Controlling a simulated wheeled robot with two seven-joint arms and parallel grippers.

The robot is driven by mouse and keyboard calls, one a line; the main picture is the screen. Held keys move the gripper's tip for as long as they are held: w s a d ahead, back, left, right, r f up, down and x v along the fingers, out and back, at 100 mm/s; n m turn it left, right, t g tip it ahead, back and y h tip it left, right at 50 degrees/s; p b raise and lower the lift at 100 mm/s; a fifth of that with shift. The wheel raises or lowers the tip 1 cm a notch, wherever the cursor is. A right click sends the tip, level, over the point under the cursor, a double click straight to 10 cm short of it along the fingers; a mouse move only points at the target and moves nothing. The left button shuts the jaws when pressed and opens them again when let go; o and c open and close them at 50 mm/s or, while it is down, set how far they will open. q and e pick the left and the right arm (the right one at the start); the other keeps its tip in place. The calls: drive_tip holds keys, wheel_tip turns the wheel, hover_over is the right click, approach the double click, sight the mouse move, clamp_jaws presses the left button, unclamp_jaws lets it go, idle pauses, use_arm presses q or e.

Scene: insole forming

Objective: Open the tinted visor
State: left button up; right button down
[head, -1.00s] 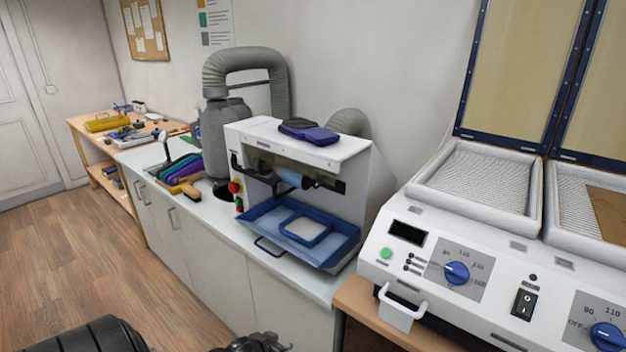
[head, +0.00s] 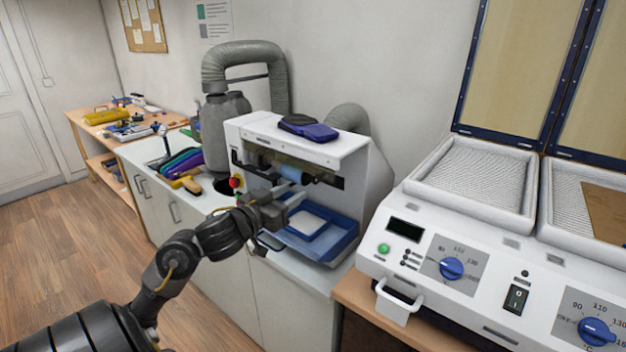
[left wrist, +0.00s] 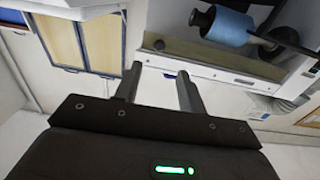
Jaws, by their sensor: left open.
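The white grinding machine (head: 345,155) stands on the counter, with a blue roller (head: 291,174) in its front opening. A brownish see-through strip at the top of that opening looks like the tinted visor (head: 262,157). How far it is raised I cannot tell. My left gripper (head: 288,203) is in front of the machine, below the roller and above the blue tray. In the left wrist view its two fingers (left wrist: 160,82) are apart with nothing between them. The roller (left wrist: 232,26) shows beyond them there. My right gripper is out of view.
The blue tray (head: 340,250) juts out under the opening, close below my left gripper. Red and green buttons (head: 236,182) sit at the machine's left edge. A purple-and-dark item (head: 308,129) lies on top. A white heating press (head: 425,300) stands at the right.

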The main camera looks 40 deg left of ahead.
sight(318, 177)
use_arm(q)
drive_tip(key=w+p, duration=0.1)
drive_tip(key=w, duration=0.8)
drive_tip(key=shift+w, duration=0.25)
